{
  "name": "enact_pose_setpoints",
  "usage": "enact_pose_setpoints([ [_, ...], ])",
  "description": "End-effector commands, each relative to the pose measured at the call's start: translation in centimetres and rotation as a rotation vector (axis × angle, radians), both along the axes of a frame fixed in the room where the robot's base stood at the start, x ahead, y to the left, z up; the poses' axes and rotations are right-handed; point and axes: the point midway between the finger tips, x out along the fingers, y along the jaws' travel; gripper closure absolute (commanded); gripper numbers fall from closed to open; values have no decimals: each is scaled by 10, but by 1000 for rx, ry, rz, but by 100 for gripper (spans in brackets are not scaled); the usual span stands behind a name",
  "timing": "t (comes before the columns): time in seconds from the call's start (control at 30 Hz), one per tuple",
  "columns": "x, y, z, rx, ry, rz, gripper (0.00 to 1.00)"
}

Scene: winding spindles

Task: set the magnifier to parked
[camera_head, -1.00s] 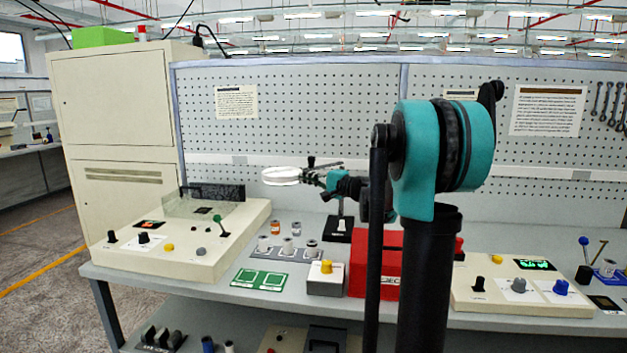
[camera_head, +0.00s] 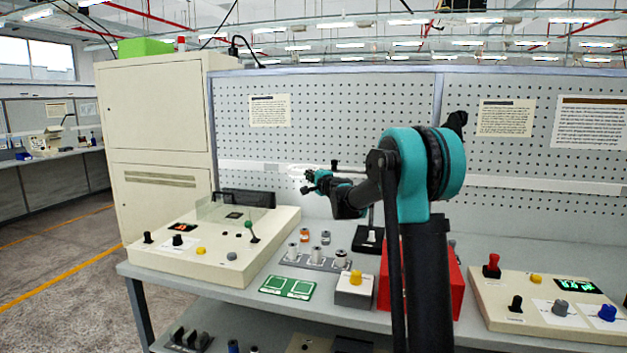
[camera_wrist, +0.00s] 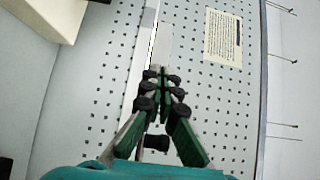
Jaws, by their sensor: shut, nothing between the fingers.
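The magnifier stands on a black base (camera_head: 369,240) at the back of the bench, with a thin pole and a dark side arm (camera_head: 350,171). Its pale round lens (camera_head: 298,171) shows only faintly beside and behind my gripper in the head view. My gripper (camera_head: 308,180) is shut and empty, level with the lens and left of the pole. I cannot tell whether it touches the lens. In the wrist view the green fingers (camera_wrist: 160,74) meet at their tips, with the pegboard behind. The magnifier is not clearly seen there.
A cream console (camera_head: 200,262) with a green-knobbed lever stands left. The pegboard (camera_head: 300,120) rises close behind.

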Motion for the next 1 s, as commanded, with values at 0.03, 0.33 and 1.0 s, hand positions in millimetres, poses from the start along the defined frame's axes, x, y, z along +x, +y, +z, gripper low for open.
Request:
enact_pose_setpoints([
  [0.03,9,1,0,0,0,0,100],
  [0.33,37,2,0,0,0,-1,100],
  [1.0,46,0,1,2,0,-7,100],
])
